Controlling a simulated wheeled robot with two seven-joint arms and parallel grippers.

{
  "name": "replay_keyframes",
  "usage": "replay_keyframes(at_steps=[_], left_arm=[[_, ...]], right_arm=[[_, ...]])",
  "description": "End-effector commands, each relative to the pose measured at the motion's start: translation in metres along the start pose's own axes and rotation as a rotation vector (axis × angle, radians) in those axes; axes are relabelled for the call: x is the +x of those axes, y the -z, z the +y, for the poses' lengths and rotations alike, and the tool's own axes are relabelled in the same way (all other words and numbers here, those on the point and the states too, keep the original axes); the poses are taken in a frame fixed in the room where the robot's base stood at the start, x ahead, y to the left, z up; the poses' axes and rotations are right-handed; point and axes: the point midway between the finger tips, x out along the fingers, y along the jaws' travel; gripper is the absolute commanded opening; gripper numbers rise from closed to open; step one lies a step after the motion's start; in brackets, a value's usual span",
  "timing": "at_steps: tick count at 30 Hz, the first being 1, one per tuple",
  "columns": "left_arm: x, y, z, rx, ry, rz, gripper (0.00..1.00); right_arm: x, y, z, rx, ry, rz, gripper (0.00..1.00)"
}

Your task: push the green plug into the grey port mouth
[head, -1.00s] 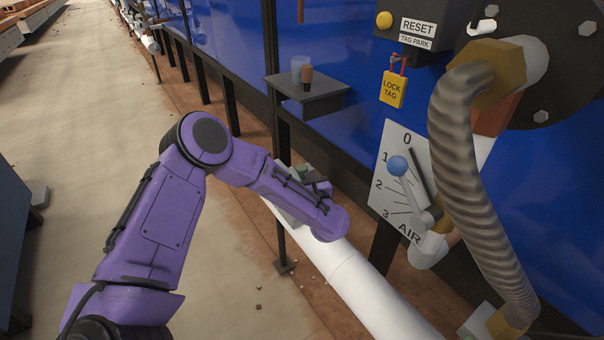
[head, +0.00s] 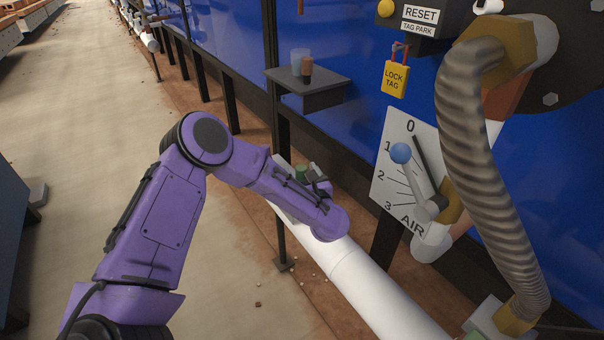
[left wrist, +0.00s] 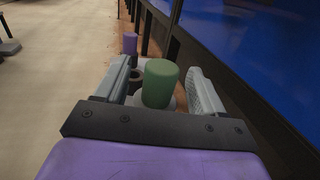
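The green plug (left wrist: 160,83) stands between the two grey fingers of my left gripper (left wrist: 159,70) in the left wrist view. A gap shows on each side of it, so the gripper is open around it. In the head view only a small part of the green plug (head: 301,172) shows beyond my purple wrist, by the left gripper (head: 309,178). A round piece with a dark opening (left wrist: 137,76) sits just behind the plug to its left; I cannot tell whether it is the grey port mouth. My right gripper is not in view.
A white pipe (head: 362,286) runs below my left wrist. A small shelf (head: 310,94) with two cups is beyond it. To the right are the AIR dial plate (head: 392,180) with a blue-knobbed lever, a yellow lock tag (head: 396,78) and a ribbed hose (head: 478,165).

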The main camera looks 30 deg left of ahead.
Motion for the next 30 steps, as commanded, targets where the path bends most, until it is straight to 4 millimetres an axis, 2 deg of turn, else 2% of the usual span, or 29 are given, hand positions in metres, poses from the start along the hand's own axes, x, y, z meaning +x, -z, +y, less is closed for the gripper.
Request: replay_keyframes(at_steps=[7, 10, 21, 25, 30], left_arm=[[0.0, 0.0, 0.0, 0.0, 0.0, 0.0, 0.69], [-0.008, -0.001, -0.001, 0.0, 0.003, 0.0, 0.69], [-0.089, 0.0, -0.001, 0.002, 0.005, -0.001, 0.69], [-0.103, 0.0, -0.001, 0.001, 0.002, 0.0, 0.69], [-0.106, 0.0, 0.0, 0.0, -0.001, 0.0, 0.69]], right_arm=[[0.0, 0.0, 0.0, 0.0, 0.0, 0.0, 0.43], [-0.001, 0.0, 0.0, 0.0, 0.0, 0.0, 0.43], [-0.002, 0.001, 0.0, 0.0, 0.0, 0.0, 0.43], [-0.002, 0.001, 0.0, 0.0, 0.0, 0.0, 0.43], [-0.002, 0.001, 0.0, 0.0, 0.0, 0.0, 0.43]])
